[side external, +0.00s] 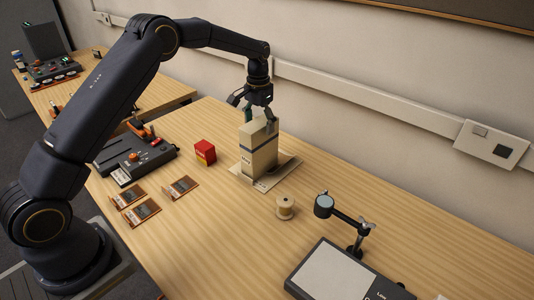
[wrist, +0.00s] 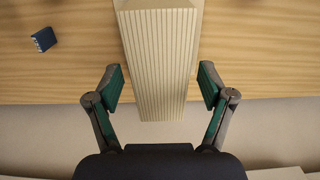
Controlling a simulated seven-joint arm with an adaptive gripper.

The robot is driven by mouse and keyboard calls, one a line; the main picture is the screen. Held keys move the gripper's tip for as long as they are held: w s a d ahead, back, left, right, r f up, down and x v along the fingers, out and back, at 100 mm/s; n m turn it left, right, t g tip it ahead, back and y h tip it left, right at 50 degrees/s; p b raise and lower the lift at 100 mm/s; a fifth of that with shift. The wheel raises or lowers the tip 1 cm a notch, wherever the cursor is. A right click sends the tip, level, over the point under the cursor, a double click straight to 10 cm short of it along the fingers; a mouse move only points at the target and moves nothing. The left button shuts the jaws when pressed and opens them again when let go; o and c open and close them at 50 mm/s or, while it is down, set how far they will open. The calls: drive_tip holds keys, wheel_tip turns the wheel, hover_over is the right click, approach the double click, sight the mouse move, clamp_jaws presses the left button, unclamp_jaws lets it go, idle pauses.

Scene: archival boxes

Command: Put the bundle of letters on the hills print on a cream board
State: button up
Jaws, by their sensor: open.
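The bundle of letters (side external: 258,158), a tall cream block with a dark blue band, stands upright on a flat pale board (side external: 287,174). The board's edges show around its base; its picture is mostly covered, so I cannot make out the hills. My gripper (side external: 259,113) is at the top of the bundle, pointing down. In the wrist view the ribbed cream bundle (wrist: 160,60) runs between the two green-padded fingers of my gripper (wrist: 164,86). The fingers are open, with a visible gap on each side.
A red box (side external: 205,152) and a dark device (side external: 135,155) stand left of the bundle; several small brown-edged cards lie in front. A spool (side external: 285,207) and a jointed stand (side external: 345,222) are right. A blue box (wrist: 43,39) shows in the wrist view. The wall is behind.

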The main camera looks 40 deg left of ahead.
wheel_tip(320, 180, up, 11)
drive_tip(key=s+d+r+t, duration=0.2)
drive_tip(key=s+d+r, duration=0.1)
drive_tip(key=s+r, duration=0.9)
drive_tip(key=s+d+f+t, duration=0.1)
drive_tip(key=s+f, duration=0.1)
drive_tip(key=s, duration=0.9)
drive_tip(key=s+d+f+t, duration=0.2)
drive_tip(key=s+f, duration=0.1)
drive_tip(key=s, duration=0.9)
drive_tip(key=shift+f+t, duration=0.25)
drive_tip(key=shift+t, duration=0.05)
